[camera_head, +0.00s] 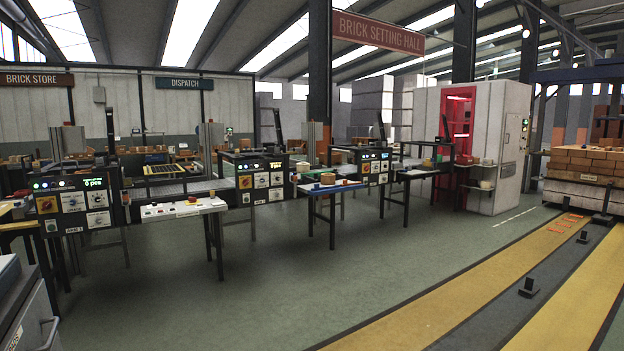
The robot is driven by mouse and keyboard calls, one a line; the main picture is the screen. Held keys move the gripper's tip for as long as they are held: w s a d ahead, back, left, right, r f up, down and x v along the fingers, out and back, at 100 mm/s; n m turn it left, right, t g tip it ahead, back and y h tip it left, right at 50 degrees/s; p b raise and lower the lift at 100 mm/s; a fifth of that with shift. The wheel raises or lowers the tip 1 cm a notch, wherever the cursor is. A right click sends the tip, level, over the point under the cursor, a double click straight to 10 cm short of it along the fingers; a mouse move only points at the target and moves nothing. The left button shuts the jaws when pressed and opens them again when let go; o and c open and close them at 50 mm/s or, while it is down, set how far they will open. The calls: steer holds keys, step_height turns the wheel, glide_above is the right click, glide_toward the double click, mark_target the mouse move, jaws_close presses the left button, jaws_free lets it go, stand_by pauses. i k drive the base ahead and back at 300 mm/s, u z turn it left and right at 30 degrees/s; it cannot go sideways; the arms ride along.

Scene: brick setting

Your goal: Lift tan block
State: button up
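A small tan block (328,178) sits on the blue-edged table (345,186) near the middle of the view. It is far off and small, so its exact shape is hard to tell. Another small tan item (302,167) shows just behind and to the left, by the machine panel. I cannot tell for certain which of them the task names. My gripper is not in view, and nothing is seen touching either item.
A white-topped table (182,209) and control panels (261,180) stand left of the blue-edged table. A white cabinet (500,145) with a red opening stands right. Stacked bricks (585,162) lie far right. The green floor (300,280) in front is clear. A grey cabinet (30,310) is near left.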

mark_target(326, 178)
steer(key=z, duration=0.6)
steer(key=i, duration=5.95)
steer(key=u, duration=0.2)
